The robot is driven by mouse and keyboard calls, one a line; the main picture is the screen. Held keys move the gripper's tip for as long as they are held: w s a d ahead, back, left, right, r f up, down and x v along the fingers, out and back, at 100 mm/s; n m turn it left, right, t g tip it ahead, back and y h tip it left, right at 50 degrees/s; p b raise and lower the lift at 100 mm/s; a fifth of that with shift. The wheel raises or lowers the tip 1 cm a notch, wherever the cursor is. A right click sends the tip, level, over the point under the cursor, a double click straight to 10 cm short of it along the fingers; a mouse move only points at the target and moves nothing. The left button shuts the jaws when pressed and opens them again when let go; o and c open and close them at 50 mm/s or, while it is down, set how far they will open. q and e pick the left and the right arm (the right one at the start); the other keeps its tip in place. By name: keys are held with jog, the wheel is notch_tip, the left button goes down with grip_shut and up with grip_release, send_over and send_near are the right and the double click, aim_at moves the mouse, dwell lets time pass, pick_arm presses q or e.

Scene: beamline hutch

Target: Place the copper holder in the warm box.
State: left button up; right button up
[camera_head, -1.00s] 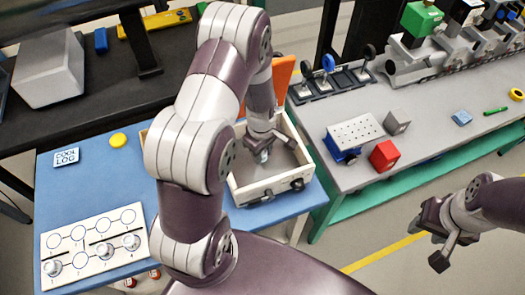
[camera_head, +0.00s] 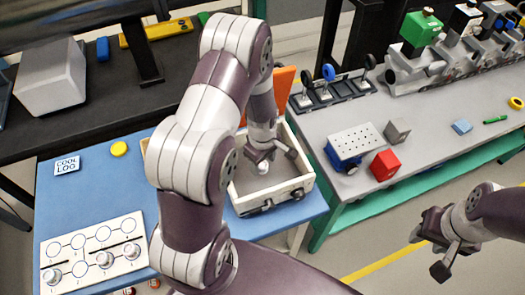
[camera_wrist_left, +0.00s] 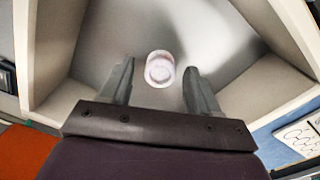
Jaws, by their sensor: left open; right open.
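The warm box appears to be the open white-walled box (camera_head: 243,205) with a grey floor and an orange lid (camera_head: 283,88) raised at its back. My left gripper (camera_head: 262,157) is inside it, pointing down, with its fingers apart. A small pale, pinkish round holder (camera_head: 263,168) is in the box below the fingers. In the left wrist view the holder (camera_wrist_left: 159,69) lies between and just beyond the fingertips (camera_wrist_left: 157,72), with a gap on each side. Its copper colour is not clear. My right gripper (camera_head: 440,240) is open and empty over the floor at right.
A white numbered board (camera_head: 94,252) with several grey-white holders lies on the blue table, near a yellow disc (camera_head: 119,148) and a COOL LOG card (camera_head: 67,165). The right bench carries a perforated block (camera_head: 354,138), a red cube (camera_head: 385,163) and a grey cube (camera_head: 397,131).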

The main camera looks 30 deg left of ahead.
aim_at(262, 168)
pick_arm(q)
notch_tip(262, 168, up, 11)
jog(key=b, duration=0.1)
jog(key=s+d+r+m, duration=0.1)
jog(key=s+d+m, duration=0.2)
jog(key=m, duration=0.4)
jog(key=s+d+r+m+t, duration=0.1)
jog(key=s+d+r+m, duration=0.1)
jog(key=s+m, duration=0.4)
jog(key=shift+s+d+r+m, duration=0.25)
jog(key=shift+d+m, duration=0.2)
jog(key=shift+m, duration=0.45)
jog(key=shift+s, duration=0.15)
